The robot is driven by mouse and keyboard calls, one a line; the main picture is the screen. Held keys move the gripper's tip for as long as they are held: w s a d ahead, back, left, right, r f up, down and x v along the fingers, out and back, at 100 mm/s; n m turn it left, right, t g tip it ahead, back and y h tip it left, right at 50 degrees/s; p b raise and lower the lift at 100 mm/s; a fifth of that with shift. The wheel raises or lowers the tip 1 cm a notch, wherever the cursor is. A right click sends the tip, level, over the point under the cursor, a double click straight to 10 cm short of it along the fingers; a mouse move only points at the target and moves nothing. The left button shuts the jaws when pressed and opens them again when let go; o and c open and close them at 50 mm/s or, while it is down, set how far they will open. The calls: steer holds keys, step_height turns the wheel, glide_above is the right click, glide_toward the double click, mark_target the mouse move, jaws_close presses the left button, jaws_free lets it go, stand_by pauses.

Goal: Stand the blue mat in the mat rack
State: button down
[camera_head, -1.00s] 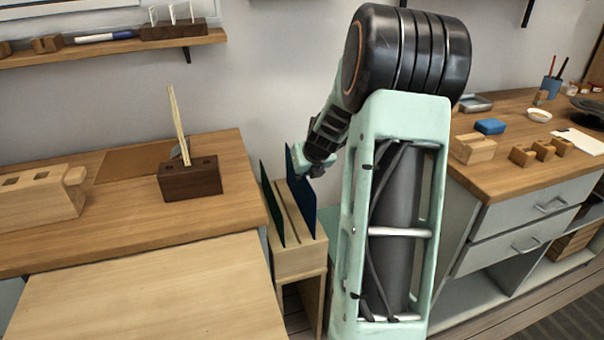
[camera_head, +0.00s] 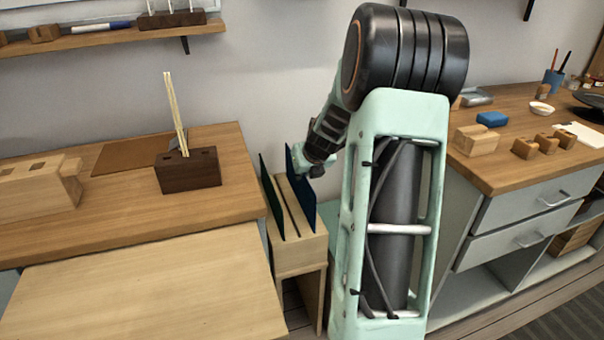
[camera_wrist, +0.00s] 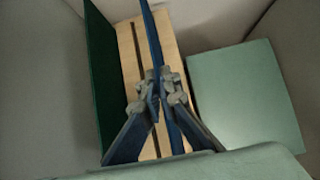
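The blue mat (camera_head: 301,192) stands upright at the right side of the wooden mat rack (camera_head: 299,262). In the wrist view the blue mat (camera_wrist: 150,35) runs between the fingertips of my gripper (camera_wrist: 162,88), which is closed on its upper edge. My gripper (camera_head: 312,168) also shows in the head view, partly hidden behind my arm. The rack's top (camera_wrist: 128,50) shows a bare dark slot left of the blue mat. The blue mat's lower edge is hard to see, so I cannot tell how deep it sits.
A dark green mat (camera_head: 271,198) stands upright at the rack's left side. A wooden counter with a dark block (camera_head: 188,172) is left of the rack. A drawer cabinet (camera_head: 520,215) stands right, beyond my arm. A pale green surface (camera_wrist: 240,95) lies right of the rack.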

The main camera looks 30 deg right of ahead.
steer(key=shift+f+b, duration=0.75)
steer(key=shift+f, duration=0.2)
stand_by(0.3)
steer(key=c, duration=2.1)
jaws_free()
steer(key=shift+p+v, duration=0.35)
steer(key=shift+v, duration=0.6)
steer(key=shift+p+v, duration=1.1)
steer(key=shift+v, duration=2.45)
